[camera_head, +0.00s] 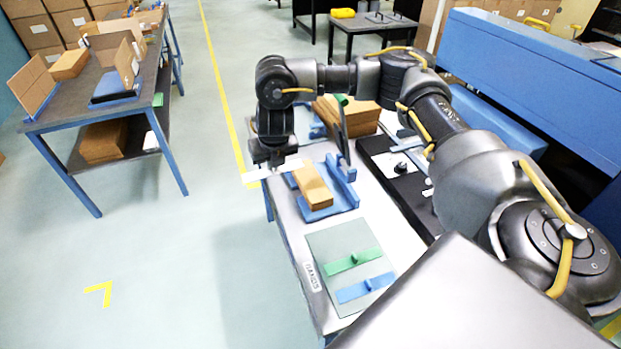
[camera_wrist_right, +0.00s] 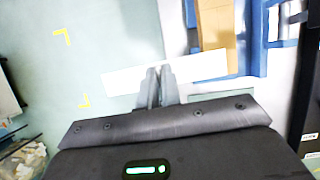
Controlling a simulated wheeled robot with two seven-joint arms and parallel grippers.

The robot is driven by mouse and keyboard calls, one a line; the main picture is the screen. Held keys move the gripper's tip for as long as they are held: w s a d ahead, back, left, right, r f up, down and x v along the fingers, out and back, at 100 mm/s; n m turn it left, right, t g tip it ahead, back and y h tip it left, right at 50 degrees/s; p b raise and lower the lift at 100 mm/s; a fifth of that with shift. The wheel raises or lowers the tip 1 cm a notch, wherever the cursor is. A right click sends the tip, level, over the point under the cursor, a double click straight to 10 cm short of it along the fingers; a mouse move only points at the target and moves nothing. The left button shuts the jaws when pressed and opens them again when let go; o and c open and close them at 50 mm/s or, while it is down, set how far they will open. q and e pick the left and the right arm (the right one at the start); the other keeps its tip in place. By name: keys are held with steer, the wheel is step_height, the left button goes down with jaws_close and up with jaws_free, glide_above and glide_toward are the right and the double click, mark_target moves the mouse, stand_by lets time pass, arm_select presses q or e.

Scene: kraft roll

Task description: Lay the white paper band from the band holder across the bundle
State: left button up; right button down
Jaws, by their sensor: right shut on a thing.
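My right gripper (camera_head: 268,168) is shut on the white paper band (camera_head: 253,177) near its middle. In the right wrist view the band (camera_wrist_right: 205,68) sticks out on both sides of the fingertips (camera_wrist_right: 158,72). The bundle (camera_head: 313,186), a tan cardboard stack, lies in a blue fixture (camera_head: 327,210) on the bench. The band is held off the bundle's far left corner, with its right end overlapping the bundle (camera_wrist_right: 213,25) in the wrist view; I cannot tell whether they touch. The band holder (camera_head: 333,239) is a grey-green plate beside a "BANDS" label. My left gripper is not in view.
A green band (camera_head: 352,261) and a blue band (camera_head: 365,287) lie on the holder plate. A blue upright with a dark panel stands right of the bundle. Brown stacks (camera_head: 362,115) sit behind. A black unit (camera_head: 400,180) borders the bench's right. Open floor lies left.

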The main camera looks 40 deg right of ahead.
steer(key=shift+s+d, duration=0.1)
steer(key=shift+d, duration=0.05)
steer(key=d+f+b, duration=0.1)
steer(key=d+f, duration=0.3)
steer(key=d, duration=0.4)
steer(key=b, duration=0.2)
glide_above(310, 178)
steer(key=s+a, duration=0.2)
steer(key=f, duration=0.4)
steer(key=shift+w+d+f, duration=0.1)
steer(key=shift+w+f, duration=0.1)
steer(key=shift+w, duration=0.05)
steer(key=shift+d+f, duration=0.5)
steer(key=f, duration=0.1)
steer(key=f+p, duration=0.1)
steer(key=f, duration=0.1)
steer(key=shift+d+f, duration=0.2)
steer(key=shift+f, duration=0.1)
steer(key=shift+a, duration=0.1)
steer(key=c, duration=1.6)
jaws_free()
